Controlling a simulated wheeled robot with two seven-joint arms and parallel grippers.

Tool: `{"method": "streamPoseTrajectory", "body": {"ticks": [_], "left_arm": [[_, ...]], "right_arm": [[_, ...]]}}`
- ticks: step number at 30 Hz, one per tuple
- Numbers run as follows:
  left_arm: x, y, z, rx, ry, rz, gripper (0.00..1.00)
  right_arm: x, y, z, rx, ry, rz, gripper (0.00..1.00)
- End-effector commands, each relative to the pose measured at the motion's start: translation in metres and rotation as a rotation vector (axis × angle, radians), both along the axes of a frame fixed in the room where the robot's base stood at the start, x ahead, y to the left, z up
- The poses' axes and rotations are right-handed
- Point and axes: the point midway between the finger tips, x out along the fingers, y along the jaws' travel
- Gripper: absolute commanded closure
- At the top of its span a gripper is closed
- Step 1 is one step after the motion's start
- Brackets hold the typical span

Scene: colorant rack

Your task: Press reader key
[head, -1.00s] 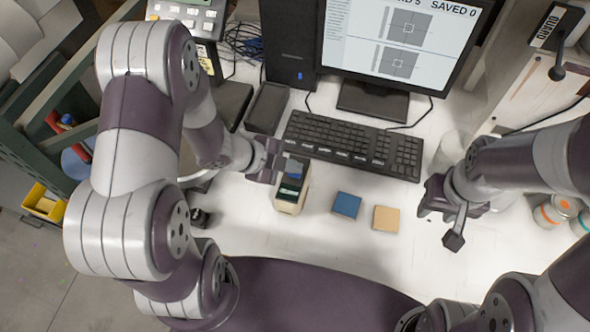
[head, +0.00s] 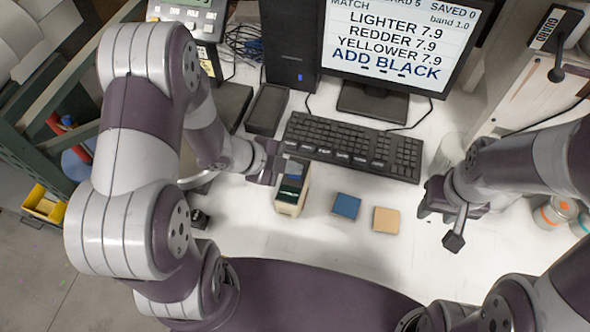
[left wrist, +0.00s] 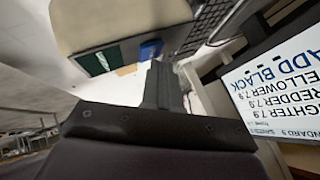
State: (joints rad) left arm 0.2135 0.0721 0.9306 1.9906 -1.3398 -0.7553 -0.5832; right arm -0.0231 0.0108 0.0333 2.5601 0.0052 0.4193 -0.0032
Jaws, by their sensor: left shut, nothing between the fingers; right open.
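The reader (head: 288,208) is a small beige box with a dark green display on the white desk. It also shows at the top of the left wrist view (left wrist: 120,22), with its blue key (left wrist: 151,49) beside the green display (left wrist: 100,62). My left gripper (head: 281,165) is shut and empty at the key end of the reader. In the left wrist view its fingers (left wrist: 163,88) reach close to the blue key; I cannot tell if they touch it. My right gripper (head: 438,200) is open and empty over the right of the desk.
The monitor (head: 398,45) reads LIGHTER 7.9, REDDER 7.9, YELLOWER 7.9, ADD BLACK. A black keyboard (head: 350,147) lies in front of it. A blue tile (head: 346,205) and a tan tile (head: 386,220) lie right of the reader.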

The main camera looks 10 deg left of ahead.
Motion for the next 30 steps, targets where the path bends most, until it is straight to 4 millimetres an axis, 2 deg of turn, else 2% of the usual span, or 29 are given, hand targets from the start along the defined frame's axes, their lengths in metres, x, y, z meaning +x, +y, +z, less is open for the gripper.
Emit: {"method": "streamPoseTrajectory", "body": {"ticks": [3,16,30], "left_arm": [[0.0,0.0,0.01,0.0,0.0,0.0,1.0],[0.0,0.0,0.014,0.0,0.0,0.0,1.0],[0.0,0.0,0.06,0.0,0.0,0.0,1.0]], "right_arm": [[0.0,0.0,0.01,0.0,0.0,0.0,0.57],[0.0,0.0,0.014,0.0,0.0,0.0,0.57],[0.0,0.0,0.06,0.0,0.0,0.0,0.57]]}}
